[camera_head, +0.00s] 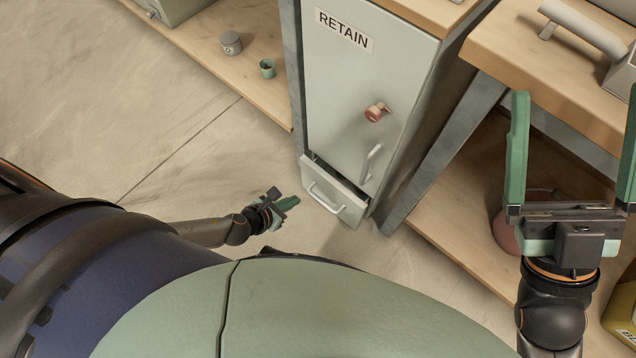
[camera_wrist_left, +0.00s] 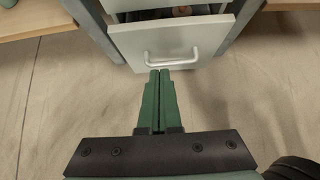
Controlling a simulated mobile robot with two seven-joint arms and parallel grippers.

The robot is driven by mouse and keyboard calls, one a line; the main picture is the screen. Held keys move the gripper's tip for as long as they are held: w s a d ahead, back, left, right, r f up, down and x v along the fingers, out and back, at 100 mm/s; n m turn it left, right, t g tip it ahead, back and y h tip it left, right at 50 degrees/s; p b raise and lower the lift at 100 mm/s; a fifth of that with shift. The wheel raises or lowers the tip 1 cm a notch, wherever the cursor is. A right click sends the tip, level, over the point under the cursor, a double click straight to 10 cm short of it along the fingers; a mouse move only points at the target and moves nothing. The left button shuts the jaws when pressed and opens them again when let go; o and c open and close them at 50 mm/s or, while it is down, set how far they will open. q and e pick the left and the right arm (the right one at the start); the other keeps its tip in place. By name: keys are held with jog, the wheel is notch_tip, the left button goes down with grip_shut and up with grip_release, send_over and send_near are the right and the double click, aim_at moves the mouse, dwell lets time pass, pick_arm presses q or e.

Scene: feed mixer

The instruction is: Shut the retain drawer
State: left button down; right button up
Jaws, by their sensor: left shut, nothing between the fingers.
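The retain drawer (camera_head: 336,190) is at the bottom of the grey cabinet labelled RETAIN (camera_head: 365,70). It stands partly open, with a dark gap above its front. In the left wrist view the drawer front (camera_wrist_left: 205,36) with its pale bar handle (camera_wrist_left: 172,62) is straight ahead, and something reddish shows inside. My left gripper (camera_head: 291,203) is shut and empty, low in front and to the left of the drawer. In the left wrist view its fingertips (camera_wrist_left: 159,74) overlap the handle's lower edge; I cannot tell whether they touch. My right gripper (camera_head: 572,150) is open and empty at the right.
A red knob (camera_head: 377,112) and a vertical handle (camera_head: 371,162) are on the cabinet above the drawer. A wooden workbench (camera_head: 545,60) stands at the right, with a reddish container (camera_head: 508,232) beneath it. A low shelf (camera_head: 215,50) holds small cups at the left. The floor before the drawer is clear.

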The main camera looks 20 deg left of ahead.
aim_at(324, 181)
pick_arm(q)
jog(key=b+x, duration=0.1)
jog(key=x, duration=0.2)
jog(key=w+r+b+x, duration=0.1)
jog(key=x, duration=0.3)
jog(key=b+x, duration=0.2)
jog(key=x, duration=0.1)
jog(key=shift+w+d+r, duration=0.1)
jog(key=shift+w+d, duration=0.2)
jog(key=shift+w, duration=0.05)
jog(key=shift+w+d, duration=0.2)
jog(key=shift+w, duration=0.25)
pick_arm(e)
jog(key=shift+m, duration=0.4)
jog(key=shift+w+a+f, duration=0.1)
jog(key=shift+f, duration=1.1)
jog(key=shift+a+f, duration=0.1)
jog(key=shift+f, duration=1.1)
